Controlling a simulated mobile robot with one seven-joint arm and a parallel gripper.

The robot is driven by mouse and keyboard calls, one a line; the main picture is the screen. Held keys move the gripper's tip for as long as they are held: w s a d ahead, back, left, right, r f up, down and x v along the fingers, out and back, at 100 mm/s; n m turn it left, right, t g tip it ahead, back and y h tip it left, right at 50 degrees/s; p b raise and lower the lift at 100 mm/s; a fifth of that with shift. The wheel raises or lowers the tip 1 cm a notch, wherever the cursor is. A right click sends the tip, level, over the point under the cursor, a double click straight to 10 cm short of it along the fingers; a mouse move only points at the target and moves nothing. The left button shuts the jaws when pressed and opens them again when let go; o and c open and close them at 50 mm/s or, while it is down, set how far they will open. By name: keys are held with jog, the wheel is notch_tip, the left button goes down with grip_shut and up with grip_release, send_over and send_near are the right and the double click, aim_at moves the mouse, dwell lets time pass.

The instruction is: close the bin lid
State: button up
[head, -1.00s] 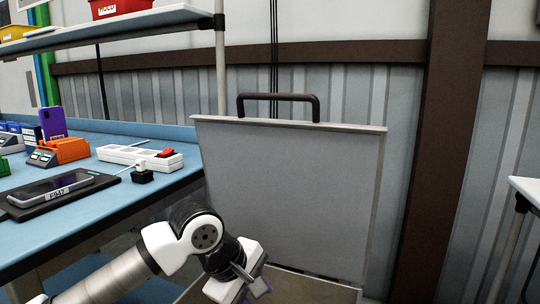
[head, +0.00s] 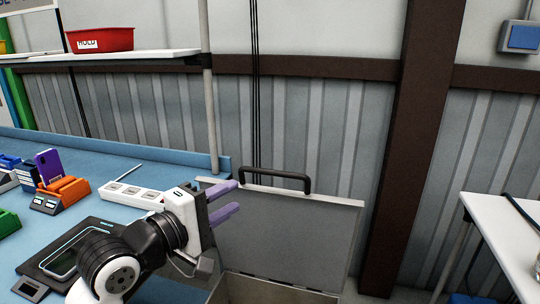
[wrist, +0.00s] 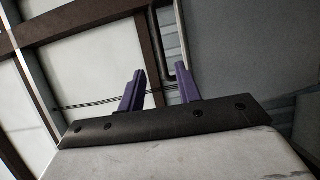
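The bin lid (head: 285,235) is a grey panel that stands raised and nearly upright, with a black handle (head: 275,177) on its top edge. The open bin (head: 275,290) shows below it at the bottom of the head view. My gripper (head: 230,200) has purple fingers, spread apart with nothing between them. It is at the left of the lid, near its top left corner, and the fingers point right. In the wrist view the lid (wrist: 240,50) fills the right side, and the handle (wrist: 183,72) shows beyond the fingers. I cannot see any contact.
A blue workbench (head: 110,155) on the left carries a white power strip (head: 132,194), a dark tray with a phone and orange holders (head: 62,193). A shelf with a red bin (head: 100,40) is above. A white table (head: 505,225) stands right. The corrugated wall is behind the lid.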

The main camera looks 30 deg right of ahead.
aim_at(273, 173)
jog(key=p+x, duration=0.5)
jog(key=x, duration=0.7)
jog(key=shift+w+d+r, duration=0.1)
jog(key=shift+d+r, duration=0.05)
jog(key=shift+d, duration=0.15)
jog(key=shift+w+d+p, duration=0.25)
jog(key=shift+d+p, duration=0.1)
jog(key=shift+d, duration=0.2)
grip_shut()
